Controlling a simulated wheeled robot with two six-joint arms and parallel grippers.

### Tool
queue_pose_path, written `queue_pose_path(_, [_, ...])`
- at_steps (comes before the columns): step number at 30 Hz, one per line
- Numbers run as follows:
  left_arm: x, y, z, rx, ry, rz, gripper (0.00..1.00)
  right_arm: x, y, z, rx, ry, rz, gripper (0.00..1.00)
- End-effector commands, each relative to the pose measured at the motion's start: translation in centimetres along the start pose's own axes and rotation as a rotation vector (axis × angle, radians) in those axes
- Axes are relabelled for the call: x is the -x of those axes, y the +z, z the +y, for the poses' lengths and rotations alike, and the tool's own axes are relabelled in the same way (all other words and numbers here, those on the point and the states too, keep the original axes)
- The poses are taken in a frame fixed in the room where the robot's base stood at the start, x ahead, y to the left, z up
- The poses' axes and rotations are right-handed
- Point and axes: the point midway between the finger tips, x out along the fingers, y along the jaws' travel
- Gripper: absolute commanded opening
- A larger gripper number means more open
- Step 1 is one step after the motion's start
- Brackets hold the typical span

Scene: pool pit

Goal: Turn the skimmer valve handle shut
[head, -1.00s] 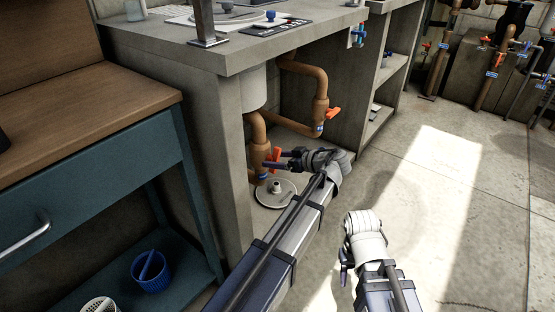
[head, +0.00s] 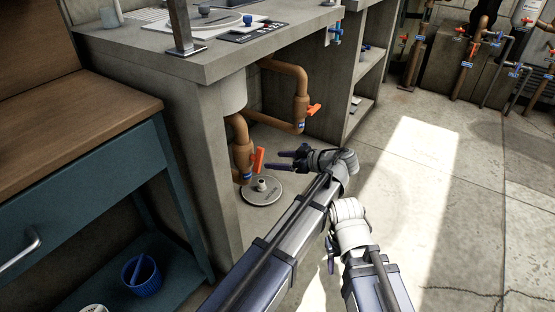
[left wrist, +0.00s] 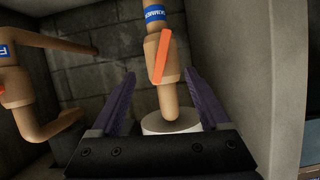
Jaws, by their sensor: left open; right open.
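The skimmer valve is on the near brown pipe under the counter, with an orange handle (head: 257,161). In the left wrist view its blue label (left wrist: 154,13) reads like SKIMMER. There the orange handle (left wrist: 162,55) lies nearly along the pipe, slightly tilted. My left gripper (head: 283,161) is open and empty, its dark fingers pointing at the handle with a small gap. In the left wrist view the handle shows beyond and between the purple fingers (left wrist: 126,92). My right gripper (head: 331,255) is low in front of the counter, apart from the valves; its fingers are partly hidden.
A second valve with an orange handle (head: 313,110) sits on the farther pipe. A round drain cover (head: 262,190) lies on the floor below. The counter's side wall (head: 215,150) and a teal bench (head: 85,205) stand left. Floor to the right is open.

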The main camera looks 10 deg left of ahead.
Motion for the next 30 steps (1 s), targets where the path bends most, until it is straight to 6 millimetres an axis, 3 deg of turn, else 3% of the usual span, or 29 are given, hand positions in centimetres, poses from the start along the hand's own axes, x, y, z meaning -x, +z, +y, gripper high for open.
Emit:
queue_pose_path(2, [-0.1,-0.4,0.1,-0.004,-0.01,-0.016,0.69,0.7,0.0,0.1,0.0,0.0,0.0,0.5])
queue_pose_path(6, [-1.1,-2.2,0.7,-0.041,-0.073,-0.143,0.55,4.2,0.2,0.4,0.002,0.001,-0.001,0.5])
queue_pose_path(12, [-2.7,-4.4,1.4,-0.127,-0.175,-0.453,0.55,10.2,0.6,1.1,0.007,0.002,-0.003,0.5])
queue_pose_path(16, [-3.1,-5.3,1.8,-0.171,-0.204,-0.623,0.55,12.8,0.7,1.3,0.009,0.003,-0.004,0.5])
queue_pose_path(21, [-3.2,-5.8,2.0,-0.203,-0.213,-0.754,0.55,14.3,0.8,1.5,0.011,0.004,-0.005,0.5])
queue_pose_path(30, [-3.5,-5.3,1.9,-0.212,-0.212,-0.783,0.55,14.0,0.8,1.5,0.012,0.004,-0.005,0.5])
